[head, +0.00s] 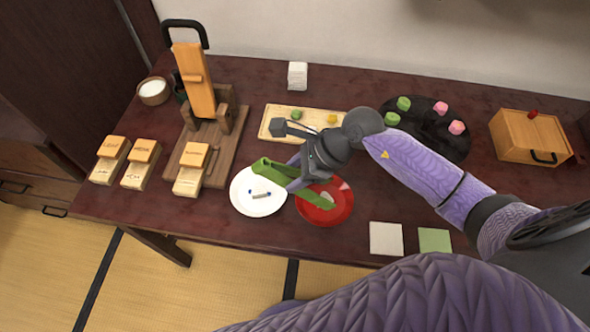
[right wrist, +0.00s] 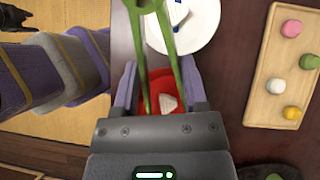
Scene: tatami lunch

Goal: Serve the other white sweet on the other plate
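My right gripper (head: 292,176) is over the two plates, with its fingers around green tongs (head: 267,168), which also show in the right wrist view (right wrist: 148,60). The tong tips are over the red plate (head: 345,210). A white wedge-shaped sweet (right wrist: 167,103) shows between the tips at the red plate; I cannot tell whether they touch it. The white plate (head: 240,206) lies left of it, with small blue marks and a pale piece. Another white sweet (right wrist: 276,88) sits on the wooden board (right wrist: 264,60). A dark tip, probably my left gripper (right wrist: 12,16), shows at the wrist view's corner.
Green and yellow (head: 332,119) sweets and a pink one (right wrist: 292,28) share the board. A black round tray (head: 440,145) holds green and pink pieces. A wooden box (head: 525,138) stands right, a wooden stand (head: 195,80) left. White and green squares lie near the front edge.

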